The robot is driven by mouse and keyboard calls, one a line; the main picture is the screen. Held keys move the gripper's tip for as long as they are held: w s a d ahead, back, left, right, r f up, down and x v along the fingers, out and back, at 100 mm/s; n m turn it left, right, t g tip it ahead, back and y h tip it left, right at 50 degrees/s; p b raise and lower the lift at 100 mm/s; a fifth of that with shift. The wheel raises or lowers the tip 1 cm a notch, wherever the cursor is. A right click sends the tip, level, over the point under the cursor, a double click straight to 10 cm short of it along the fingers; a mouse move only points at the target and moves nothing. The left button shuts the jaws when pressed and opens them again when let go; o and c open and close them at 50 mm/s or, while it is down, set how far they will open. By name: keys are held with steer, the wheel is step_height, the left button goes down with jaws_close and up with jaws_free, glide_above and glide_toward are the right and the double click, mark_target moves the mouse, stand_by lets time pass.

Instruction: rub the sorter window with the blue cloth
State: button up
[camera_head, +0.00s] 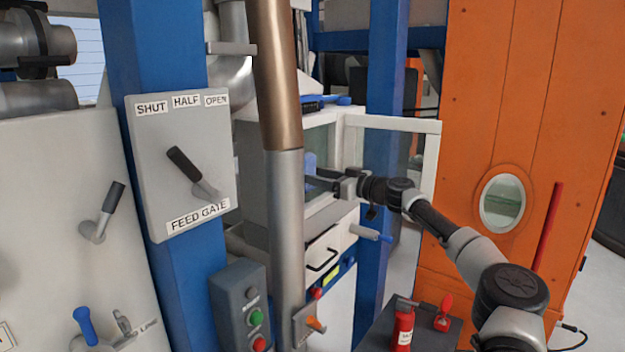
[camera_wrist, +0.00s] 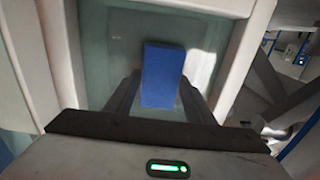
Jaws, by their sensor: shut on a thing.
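The blue cloth (camera_wrist: 163,75) shows as a flat blue block between the fingers of my gripper (camera_wrist: 160,98) in the wrist view. My gripper is shut on it. Behind it is a greenish glass pane in a white frame, the sorter window (camera_wrist: 112,62). I cannot tell whether the cloth touches the glass. In the head view my gripper (camera_head: 322,180) reaches in at the front of the white-framed sorter box, and a little of the cloth (camera_head: 310,163) shows beside the grey pipe. The pipe hides part of the box front.
A white-framed glazed panel (camera_head: 430,165) stands out to the right of the box, close to my arm. The vertical pipe (camera_head: 288,220) stands left of my gripper. A feed gate panel (camera_head: 180,165) is on the blue post. A red bottle (camera_head: 403,328) stands below my arm.

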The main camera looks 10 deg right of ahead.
steer(key=w+d+p, duration=0.3)
steer(key=w+p, duration=0.1)
steer(key=shift+d, duration=0.4)
steer(key=shift+s+a+f+b, duration=0.1)
steer(key=shift+f+b, duration=0.05)
steer(key=shift+b, duration=0.65)
steer(key=shift+a+b, duration=0.1)
steer(key=shift+b, duration=0.3)
steer(key=s+a+b, duration=0.2)
steer(key=b, duration=0.5)
steer(key=shift+b, duration=0.3)
steer(key=shift+s+a+b, duration=0.2)
steer(key=shift+s+b, duration=0.05)
steer(key=shift+b, duration=0.4)
steer(key=shift+s, duration=0.1)
